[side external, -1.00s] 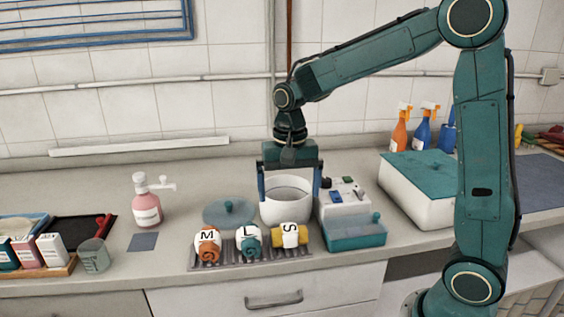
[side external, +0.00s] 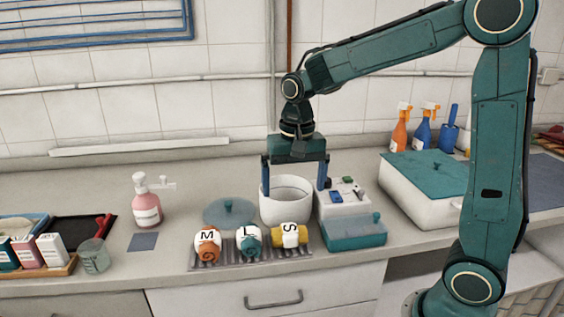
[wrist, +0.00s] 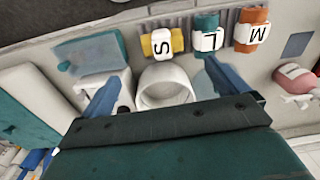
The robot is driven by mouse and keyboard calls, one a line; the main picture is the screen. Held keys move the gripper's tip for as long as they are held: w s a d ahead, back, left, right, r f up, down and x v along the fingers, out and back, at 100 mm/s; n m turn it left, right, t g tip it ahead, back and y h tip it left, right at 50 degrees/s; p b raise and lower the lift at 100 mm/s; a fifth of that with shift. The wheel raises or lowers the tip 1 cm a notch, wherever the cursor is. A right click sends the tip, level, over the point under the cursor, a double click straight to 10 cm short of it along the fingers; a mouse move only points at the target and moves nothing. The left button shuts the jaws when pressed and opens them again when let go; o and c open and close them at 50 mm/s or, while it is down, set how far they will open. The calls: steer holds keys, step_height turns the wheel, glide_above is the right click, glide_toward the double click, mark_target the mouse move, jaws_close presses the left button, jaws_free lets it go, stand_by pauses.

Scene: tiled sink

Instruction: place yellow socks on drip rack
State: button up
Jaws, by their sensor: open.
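The yellow socks (side external: 278,239) are a roll with a white band marked S. They lie at the right end of the grey ribbed drip rack (side external: 205,264), beside a teal roll (side external: 246,243) marked L and an orange roll (side external: 208,244) marked M. My gripper (side external: 295,188) is open and empty above the white pot (side external: 285,212), behind the socks, its fingers spread to either side of the pot in the picture. In the wrist view, the yellow socks (wrist: 156,44) lie beyond the pot (wrist: 165,86), clear of both fingers (wrist: 163,88).
A white and teal box (side external: 350,232) with switches stands right of the pot. A blue-grey lid (side external: 229,212) lies to its left. A pink pump bottle (side external: 146,205) stands further left. A large teal-lidded bin (side external: 425,185) is at the right.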

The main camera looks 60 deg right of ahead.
steer(key=s+a+r+n+t, duration=0.1)
steer(key=s+n, duration=0.3)
steer(key=s, duration=0.5)
steer(key=s+a+r+n+t, duration=0.1)
steer(key=s+r+n+t, duration=0.3)
steer(key=s, duration=0.5)
steer(key=shift+a, duration=0.15)
steer(key=shift+r, duration=0.1)
stand_by(0.6)
